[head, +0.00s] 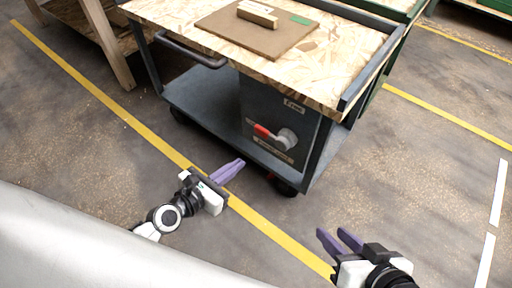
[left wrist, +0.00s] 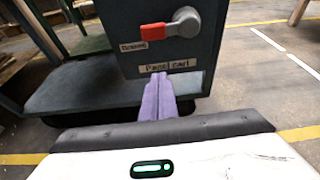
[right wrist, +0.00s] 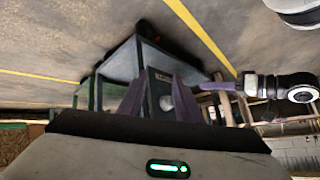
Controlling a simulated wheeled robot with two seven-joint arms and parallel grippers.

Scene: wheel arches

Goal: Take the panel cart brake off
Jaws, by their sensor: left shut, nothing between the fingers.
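The panel cart (head: 205,98) stands ahead, with a grey box panel under its wooden top. On that panel is the brake lever, with a red handle (head: 262,131) and a grey round hub (head: 286,139). In the left wrist view the red handle (left wrist: 153,32) points left from the hub (left wrist: 185,22), roughly level. My left gripper (head: 238,163) is shut and empty, low in front of the cart, below and apart from the lever. Its fingers (left wrist: 158,95) cover part of the panel's lower edge. My right gripper (head: 335,237) is open and empty, to the right and nearer.
A label reading "Panel cart" (left wrist: 167,66) sits below the lever, and a small label (left wrist: 133,46) lies by the handle. A brown board (head: 225,27) with a block (head: 258,14) rests on the cart top. A push bar (head: 190,52) juts out left. Floor around is clear.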

